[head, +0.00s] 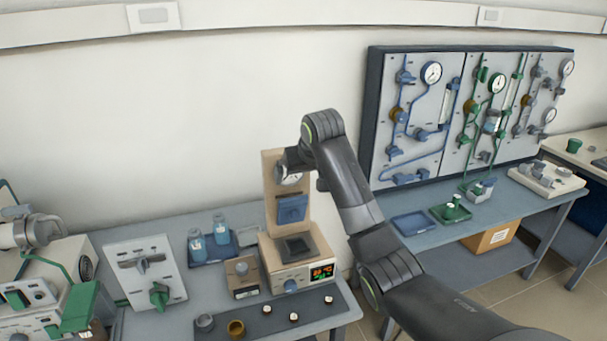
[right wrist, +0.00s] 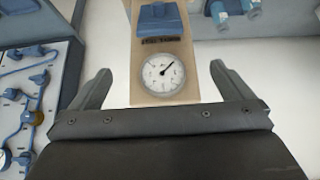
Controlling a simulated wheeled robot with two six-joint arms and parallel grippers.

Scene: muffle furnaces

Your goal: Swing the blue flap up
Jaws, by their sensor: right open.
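The blue flap (head: 291,209) is on the front of an upright beige panel (head: 270,165), below a round dial gauge (head: 290,178). It hangs down over the panel face. In the right wrist view the flap (right wrist: 160,18) shows at the top edge, beyond the gauge (right wrist: 163,74); that view is upside down compared with the head view. My right gripper (right wrist: 161,80) is open and empty, its fingers on either side of the panel in that view, apart from the flap. In the head view my right gripper (head: 288,160) is at gauge height, above the flap, partly hidden by its wrist. My left gripper is not in view.
The panel rises from a beige device with a lit display (head: 322,271) on the bench. Blue bottles (head: 221,229) stand on a tray to the left, and a dark mat (head: 270,316) with small pots lies in front. A gauge board (head: 425,110) hangs at the right.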

